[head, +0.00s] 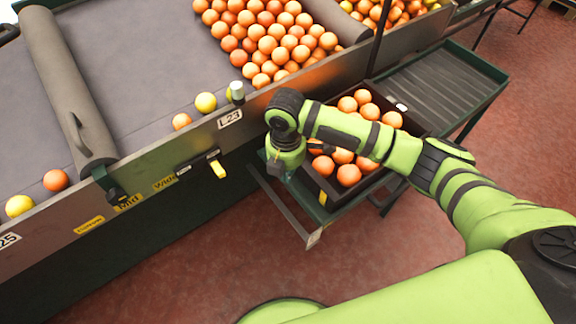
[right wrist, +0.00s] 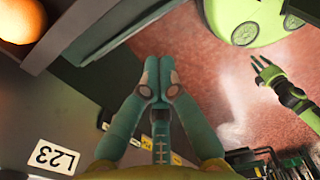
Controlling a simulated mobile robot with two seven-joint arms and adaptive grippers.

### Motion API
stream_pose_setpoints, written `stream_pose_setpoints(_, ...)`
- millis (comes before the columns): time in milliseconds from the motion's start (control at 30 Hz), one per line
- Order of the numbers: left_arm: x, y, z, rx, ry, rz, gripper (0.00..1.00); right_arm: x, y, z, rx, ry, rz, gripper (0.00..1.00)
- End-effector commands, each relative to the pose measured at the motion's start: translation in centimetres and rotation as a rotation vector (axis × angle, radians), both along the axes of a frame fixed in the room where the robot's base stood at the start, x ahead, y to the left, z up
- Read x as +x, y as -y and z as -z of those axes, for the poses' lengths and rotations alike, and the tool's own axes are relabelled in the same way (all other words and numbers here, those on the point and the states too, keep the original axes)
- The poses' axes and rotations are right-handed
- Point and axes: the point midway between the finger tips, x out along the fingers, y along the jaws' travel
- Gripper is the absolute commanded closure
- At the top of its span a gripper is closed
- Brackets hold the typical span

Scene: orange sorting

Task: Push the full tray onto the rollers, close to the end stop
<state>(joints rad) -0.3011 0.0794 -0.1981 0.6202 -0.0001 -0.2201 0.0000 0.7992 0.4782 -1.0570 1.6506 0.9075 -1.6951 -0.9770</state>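The dark tray (head: 322,188) holds several oranges and stands on the near part of the green-framed stand beside the conveyor. The grey rollers (head: 440,92) stretch bare beyond it to the raised far end of the frame (head: 480,62). My right gripper (head: 282,172) points down at the tray's near-left side; my forearm hides part of the tray. In the right wrist view its fingertips (right wrist: 159,78) are together with nothing between them. An orange (right wrist: 20,18) shows there at top left. My left gripper (right wrist: 268,72) is open and empty in that view.
The conveyor side wall (head: 150,165), with an L23 label (head: 230,119) and a yellow-tipped lever (head: 217,167), runs along the left of the stand. Loose oranges (head: 270,40) lie on the belt. Red floor (head: 200,265) is open in front.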

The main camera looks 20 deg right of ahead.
Motion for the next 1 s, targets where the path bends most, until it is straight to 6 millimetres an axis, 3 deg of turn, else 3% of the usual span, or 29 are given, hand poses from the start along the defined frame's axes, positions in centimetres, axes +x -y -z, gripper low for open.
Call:
stream_pose_setpoints(267,0.1,0.0,0.1,0.0,0.001,0.003,0.6,-0.1,0.0,6.1,0.0,-0.002,0.001,1.0)
stream_pose_setpoints(500,0.1,-0.1,-0.8,0.001,0.001,0.004,0.6,1.1,3.2,5.6,-0.001,0.0,0.002,1.0)
stream_pose_setpoints(1000,0.1,0.0,-0.8,0.001,0.001,0.004,0.6,1.5,4.0,5.6,0.0,0.002,0.001,1.0)
